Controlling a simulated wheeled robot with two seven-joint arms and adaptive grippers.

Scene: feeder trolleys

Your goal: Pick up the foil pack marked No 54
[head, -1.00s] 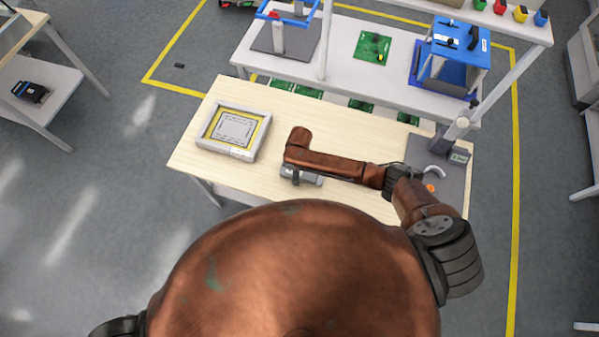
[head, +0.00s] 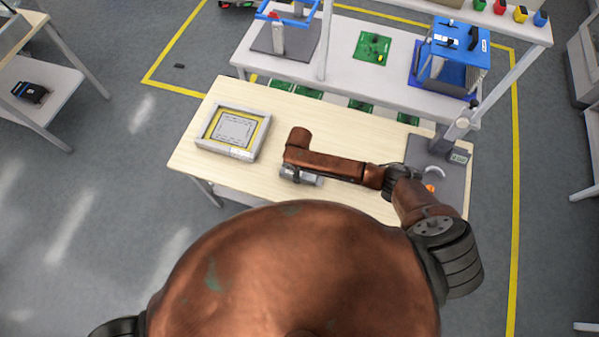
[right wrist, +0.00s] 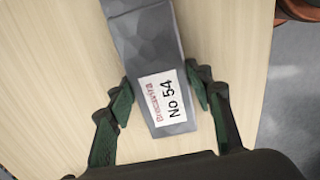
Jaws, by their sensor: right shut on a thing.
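The foil pack marked No 54 (right wrist: 150,45) is a grey, faceted block with a white label near its close end in the right wrist view. My right gripper (right wrist: 163,92) is shut on it, with one dark green finger against each long side. In the head view the pack (head: 312,179) shows partly from under my right arm, over the front of the wooden table. My right gripper is mostly hidden there by the arm. I cannot tell whether the pack touches the table. My left gripper is not in view.
A grey frame with a yellow border (head: 265,128) lies on the left of the wooden table (head: 215,172). A dark grey scale-like device (head: 458,175) stands at the right end. A white shelf (head: 395,92) with green boards and a blue fixture (head: 470,45) stands behind.

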